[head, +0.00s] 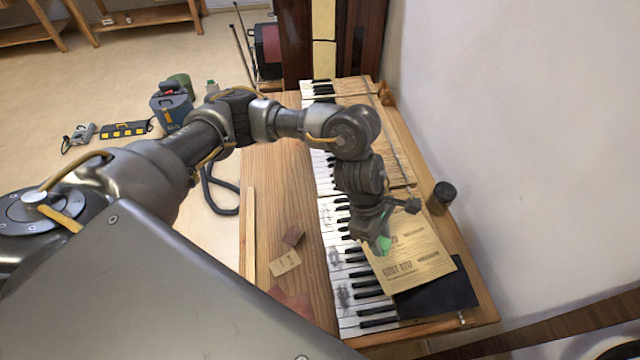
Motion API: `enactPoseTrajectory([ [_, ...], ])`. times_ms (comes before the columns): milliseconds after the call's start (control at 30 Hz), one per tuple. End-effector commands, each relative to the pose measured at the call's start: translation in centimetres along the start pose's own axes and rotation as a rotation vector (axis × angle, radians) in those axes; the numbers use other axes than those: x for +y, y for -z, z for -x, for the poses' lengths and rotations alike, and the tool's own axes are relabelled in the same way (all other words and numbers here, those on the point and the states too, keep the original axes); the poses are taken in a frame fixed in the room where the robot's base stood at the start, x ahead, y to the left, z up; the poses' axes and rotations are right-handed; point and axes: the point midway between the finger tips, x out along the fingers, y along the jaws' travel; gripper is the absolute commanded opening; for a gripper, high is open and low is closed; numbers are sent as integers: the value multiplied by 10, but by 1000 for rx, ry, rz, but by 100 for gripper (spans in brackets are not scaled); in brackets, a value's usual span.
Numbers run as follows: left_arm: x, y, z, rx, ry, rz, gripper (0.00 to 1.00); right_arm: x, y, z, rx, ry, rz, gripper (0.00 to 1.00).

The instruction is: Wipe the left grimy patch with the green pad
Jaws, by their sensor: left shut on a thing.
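My left gripper (378,236) points down over the right side of the piano keys (350,325), beside a printed sheet. It is shut on the green pad (384,243), of which only a small part shows below the fingers. Grey smudges mark the white keys: one grimy patch (335,258) lies left of and below the gripper, another (343,294) lies further down towards the near end. The pad appears to be to the right of both patches; whether it touches anything beneath is hard to tell. My right gripper is not in view.
A tan printed sheet (415,262) and a dark board (437,297) lie right of the keys. A black cylinder (443,195) stands near the wall.

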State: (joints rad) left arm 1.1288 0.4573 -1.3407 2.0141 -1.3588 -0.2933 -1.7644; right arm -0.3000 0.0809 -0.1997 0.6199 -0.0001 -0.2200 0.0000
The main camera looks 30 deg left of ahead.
Motion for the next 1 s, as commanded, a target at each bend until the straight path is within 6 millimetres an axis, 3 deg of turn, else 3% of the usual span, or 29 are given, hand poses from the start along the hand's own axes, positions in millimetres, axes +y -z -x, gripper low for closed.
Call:
enactPoseTrajectory([
  [100,-6,-24,1,7,141,-365,12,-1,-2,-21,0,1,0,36],
  [200,-13,-32,7,10,264,-657,12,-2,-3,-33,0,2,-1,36],
  [400,-22,-30,26,11,460,-1116,12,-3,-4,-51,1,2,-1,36],
  [500,-22,-26,36,9,523,-1262,12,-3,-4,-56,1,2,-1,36],
  [700,-23,-22,48,2,581,-1402,12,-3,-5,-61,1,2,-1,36],
  [1000,-23,-21,50,-2,588,-1418,12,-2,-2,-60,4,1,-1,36],
])
